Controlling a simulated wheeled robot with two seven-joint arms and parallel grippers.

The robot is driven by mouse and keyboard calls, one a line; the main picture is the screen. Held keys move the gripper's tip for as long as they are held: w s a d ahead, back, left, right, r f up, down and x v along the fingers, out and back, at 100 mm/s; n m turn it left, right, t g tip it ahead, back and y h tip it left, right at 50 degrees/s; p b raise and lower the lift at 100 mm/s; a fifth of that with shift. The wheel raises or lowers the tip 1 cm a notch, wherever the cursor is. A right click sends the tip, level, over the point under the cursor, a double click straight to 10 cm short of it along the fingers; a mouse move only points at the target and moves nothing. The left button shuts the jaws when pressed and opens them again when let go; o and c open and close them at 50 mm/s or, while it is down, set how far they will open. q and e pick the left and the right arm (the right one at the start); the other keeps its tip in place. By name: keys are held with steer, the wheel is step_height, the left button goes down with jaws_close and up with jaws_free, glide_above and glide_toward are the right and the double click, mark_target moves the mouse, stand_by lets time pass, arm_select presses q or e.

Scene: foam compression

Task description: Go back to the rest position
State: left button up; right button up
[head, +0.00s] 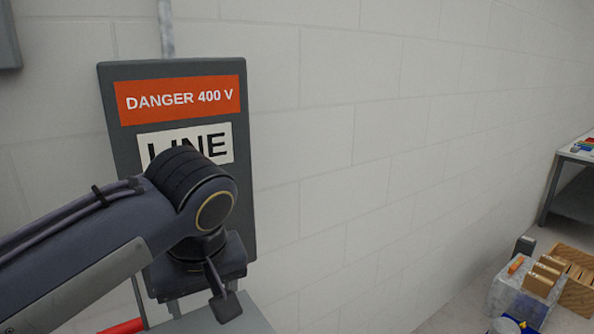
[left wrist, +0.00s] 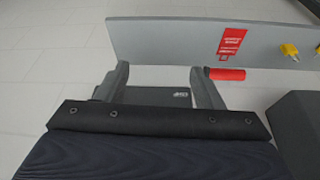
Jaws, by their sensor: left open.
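My left arm comes in from the left in the head view. My left gripper (head: 200,301) points down in front of a grey electrical cabinet, over a grey surface (head: 246,316). In the left wrist view, the two fingers of my left gripper (left wrist: 160,80) stand apart with nothing held between them. A red cylinder (left wrist: 228,73) shows just beside the right finger, and I cannot tell whether they touch. Red also shows at the bottom edge of the head view (head: 125,327). My right gripper is not in view.
The cabinet (head: 246,200) reads "DANGER 400 V" and "LINE". A grey panel (left wrist: 160,40) bears a red tag (left wrist: 232,42) and yellow pieces (left wrist: 290,50).

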arm_select(q)
steer(key=s+a+f+m+t+h, duration=0.1)
steer(key=s+a+f+m+h, duration=0.1)
steer(key=s+f, duration=0.5)
steer(key=s+a+f+m+t+h, duration=0.1)
steer(key=s+a+f, duration=0.4)
steer(key=f, duration=0.6)
steer(key=s+m+h, duration=0.1)
steer(key=s+h, duration=0.1)
steer(key=shift+s+f+h, duration=0.2)
steer(key=shift+s+h, duration=0.05)
steer(key=shift+h, duration=0.05)
steer(key=shift+a, duration=0.1)
